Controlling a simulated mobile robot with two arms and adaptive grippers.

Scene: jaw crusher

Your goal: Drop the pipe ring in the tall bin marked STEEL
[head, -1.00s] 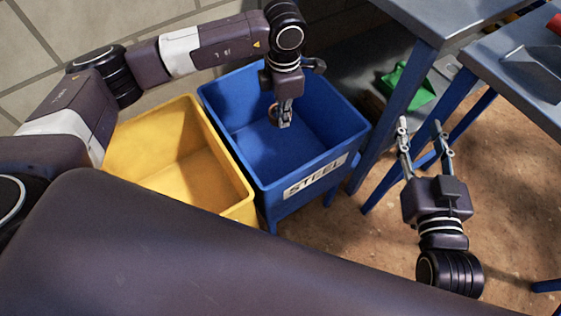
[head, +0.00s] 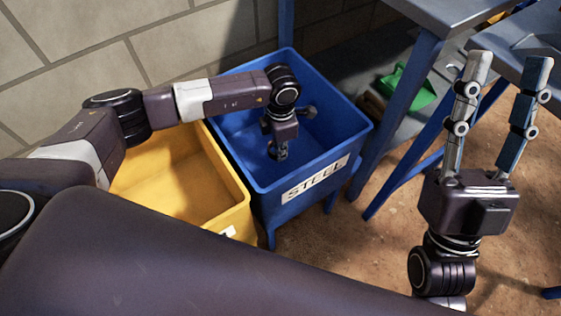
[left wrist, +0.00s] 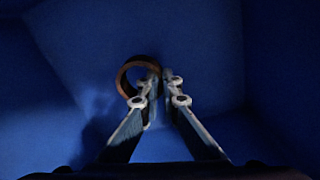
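The blue bin marked STEEL (head: 262,190) stands in the middle of the head view, its white label on the front wall. My left gripper (head: 278,155) points down inside it, below the rim. In the left wrist view the pipe ring (left wrist: 122,78), a brownish open ring, is at the fingertips of my left gripper (left wrist: 161,82). The fingers are close together with the ring's wall between them, and one finger reaches into the ring. Blue bin walls surround it. My right gripper (head: 510,65) is open and empty, fingers up, right of the bin.
A yellow bin (head: 225,205) stands directly left of the blue one, under my left arm. Grey tables with blue legs (head: 405,100) stand at the right. A green scoop-like item (head: 408,88) lies on a low shelf. A block wall is behind.

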